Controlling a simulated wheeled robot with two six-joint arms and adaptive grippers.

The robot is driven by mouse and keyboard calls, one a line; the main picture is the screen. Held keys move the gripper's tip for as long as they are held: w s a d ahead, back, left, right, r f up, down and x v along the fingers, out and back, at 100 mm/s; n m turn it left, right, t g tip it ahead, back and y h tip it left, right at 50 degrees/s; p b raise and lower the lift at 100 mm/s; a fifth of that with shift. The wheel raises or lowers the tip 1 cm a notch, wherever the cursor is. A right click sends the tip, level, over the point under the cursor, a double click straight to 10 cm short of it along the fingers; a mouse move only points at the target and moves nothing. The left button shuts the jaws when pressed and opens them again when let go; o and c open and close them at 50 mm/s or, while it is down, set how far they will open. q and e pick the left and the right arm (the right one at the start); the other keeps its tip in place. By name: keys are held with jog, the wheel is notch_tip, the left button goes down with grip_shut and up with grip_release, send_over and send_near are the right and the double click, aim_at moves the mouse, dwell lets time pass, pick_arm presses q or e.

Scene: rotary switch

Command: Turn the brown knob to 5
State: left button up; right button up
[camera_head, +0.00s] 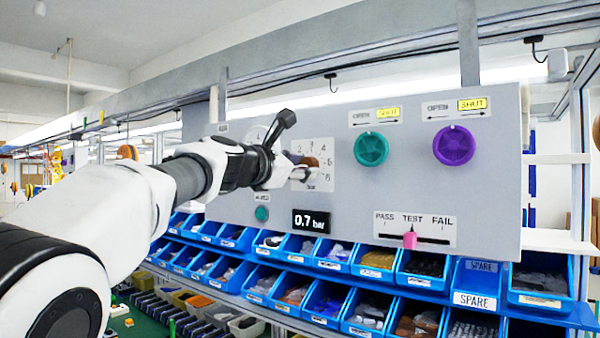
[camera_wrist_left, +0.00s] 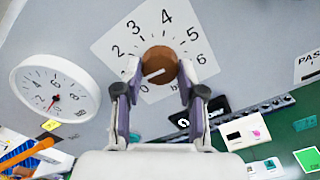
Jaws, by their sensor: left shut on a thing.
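The brown knob (camera_wrist_left: 160,64) sits on a white dial plate (camera_wrist_left: 112,48) with the numbers 2 to 6 readable around it. A white line on the knob points to the lower left in the wrist view, away from the 5 at the upper right. My left gripper (camera_wrist_left: 159,75) is shut on the knob, one finger on each side; the lower dial marks are partly hidden. In the head view, my left gripper (camera_head: 291,168) reaches the panel from the left and partly covers the knob (camera_head: 312,162). My right gripper is not in view.
The grey panel (camera_head: 320,105) also bears a green knob (camera_head: 371,149), a purple knob (camera_head: 454,146), a pink slider (camera_head: 410,240) at TEST and a display (camera_head: 311,221) reading 0.7 bar. A round gauge (camera_wrist_left: 55,92) is beside the dial. Blue bins (camera_head: 370,262) stand below.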

pick_arm(q)
jog(key=m+b, duration=0.1)
jog(key=m, duration=0.2)
jog(key=shift+r+m, duration=0.1)
jog(key=shift+m, duration=0.3)
jog(key=m+b, duration=0.1)
jog(key=m, duration=0.3)
jog(key=shift+a+r+m, duration=0.1)
jog(key=shift+m, duration=0.2)
jog(key=m+b, duration=0.1)
jog(key=m, duration=0.4)
jog(key=shift+r, duration=0.2)
jog(key=m, duration=0.3)
jog(key=shift+b, duration=0.35)
jog(key=m, duration=0.3)
jog(key=shift+m, duration=0.3)
jog(key=m, duration=0.4)
jog(key=shift+m+b, duration=0.3)
jog(key=shift+b, duration=0.05)
jog(key=m, duration=0.3)
jog(key=shift+m, duration=0.3)
jog(key=m, duration=0.4)
jog(key=shift+d+f, duration=0.1)
jog(key=shift+d, duration=0.1)
jog(key=shift+f+m, duration=0.1)
jog(key=shift+m, duration=0.2)
